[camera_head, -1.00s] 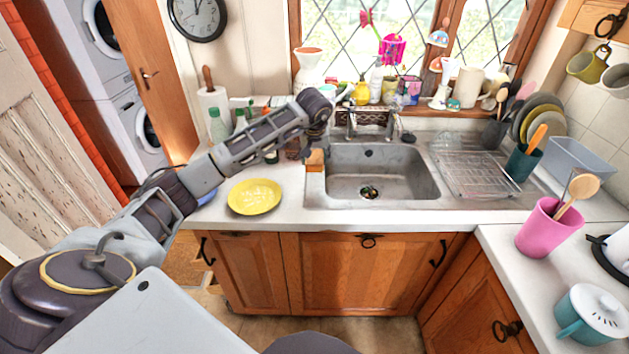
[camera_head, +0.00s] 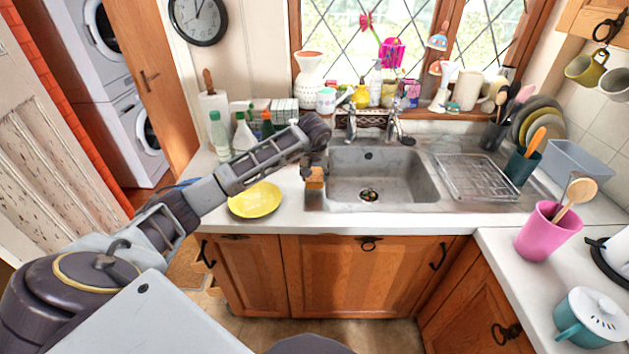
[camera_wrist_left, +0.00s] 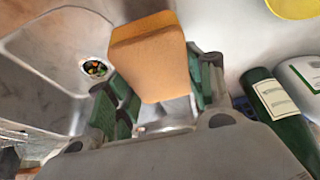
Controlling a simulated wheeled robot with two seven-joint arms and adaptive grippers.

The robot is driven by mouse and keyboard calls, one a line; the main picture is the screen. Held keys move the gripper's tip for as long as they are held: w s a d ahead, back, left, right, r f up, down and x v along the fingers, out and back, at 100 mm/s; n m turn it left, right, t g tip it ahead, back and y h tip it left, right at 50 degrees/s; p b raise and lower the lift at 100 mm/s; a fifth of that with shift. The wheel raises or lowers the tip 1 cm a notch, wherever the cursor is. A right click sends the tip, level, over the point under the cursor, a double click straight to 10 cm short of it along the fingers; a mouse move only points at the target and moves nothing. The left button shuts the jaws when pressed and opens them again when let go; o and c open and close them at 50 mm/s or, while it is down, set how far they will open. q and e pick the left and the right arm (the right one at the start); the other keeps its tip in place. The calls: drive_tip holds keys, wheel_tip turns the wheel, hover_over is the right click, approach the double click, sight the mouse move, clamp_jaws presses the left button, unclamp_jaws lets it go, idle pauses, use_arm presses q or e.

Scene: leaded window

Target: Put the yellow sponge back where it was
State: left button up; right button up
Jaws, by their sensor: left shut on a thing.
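The yellow sponge (camera_head: 315,179), orange-yellow in this light, is held in my left gripper (camera_head: 315,170) at the left rim of the sink (camera_head: 378,176). In the left wrist view the sponge (camera_wrist_left: 148,58) stands out beyond the green-padded fingers, gripped between them. The sink (camera_wrist_left: 58,58) with its drain lies to the left of it there, and pale counter to the right. I cannot tell whether the sponge touches the surface below. My right gripper is not in view.
A yellow plate (camera_head: 255,200) lies on the counter left of the sponge. Several bottles (camera_head: 243,135) stand behind the forearm; a green one (camera_wrist_left: 284,118) is close beside the gripper. The taps (camera_head: 395,127) rise behind the sink. The counter front of the sponge is clear.

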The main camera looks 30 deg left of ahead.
sight(315, 180)
use_arm(q)
wheel_tip(315, 180, down, 2)
drive_tip(key=shift+f, duration=0.85)
drive_tip(key=o, duration=1)
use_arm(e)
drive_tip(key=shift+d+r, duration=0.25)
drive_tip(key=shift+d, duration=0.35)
